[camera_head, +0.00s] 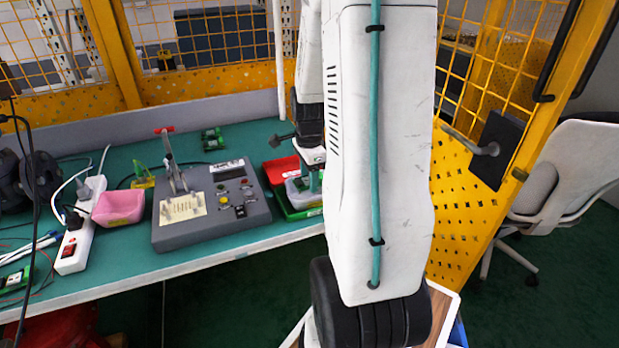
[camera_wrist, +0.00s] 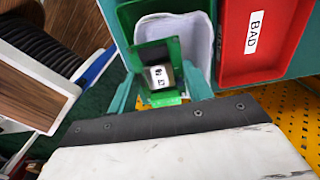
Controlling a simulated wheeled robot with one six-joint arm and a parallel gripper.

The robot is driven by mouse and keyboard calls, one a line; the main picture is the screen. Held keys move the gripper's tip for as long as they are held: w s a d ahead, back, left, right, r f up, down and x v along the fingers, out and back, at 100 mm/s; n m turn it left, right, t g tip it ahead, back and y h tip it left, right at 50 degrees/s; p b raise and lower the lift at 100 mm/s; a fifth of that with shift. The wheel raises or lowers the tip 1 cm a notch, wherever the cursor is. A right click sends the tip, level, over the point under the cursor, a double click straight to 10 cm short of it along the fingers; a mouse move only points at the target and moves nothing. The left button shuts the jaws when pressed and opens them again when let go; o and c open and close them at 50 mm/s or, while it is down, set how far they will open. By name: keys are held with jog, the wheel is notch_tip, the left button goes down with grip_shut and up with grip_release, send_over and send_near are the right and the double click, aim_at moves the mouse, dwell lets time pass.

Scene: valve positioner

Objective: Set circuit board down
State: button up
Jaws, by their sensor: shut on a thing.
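My gripper (camera_wrist: 160,92) is shut on a green circuit board (camera_wrist: 172,97), with a teal finger on each side of it. The board carries a silver metal block and a dark part. In the wrist view it shows in front of the whitish inner tray (camera_wrist: 203,52) of a green bin (camera_wrist: 128,14); I cannot tell whether it touches the tray. In the head view my gripper (camera_head: 314,182) is over the green bin (camera_head: 297,213) at the right end of the bench, and the held board cannot be made out there.
A red bin marked BAD (camera_wrist: 245,62) adjoins the green bin. Left of the bins stand a grey test fixture (camera_head: 250,222) with a raised clamp lever and a pink bin (camera_head: 118,207). Another board (camera_head: 212,138) lies farther back. A yellow mesh fence (camera_head: 470,200) rises on the right.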

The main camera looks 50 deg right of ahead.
jog(key=shift+w+d+f, duration=0.2)
jog(key=shift+w+d, duration=0.45)
jog(key=shift+d, duration=0.3)
jog(key=shift+f, duration=1.65)
jog(key=shift+f, duration=0.55)
jog(key=o, duration=0.7)
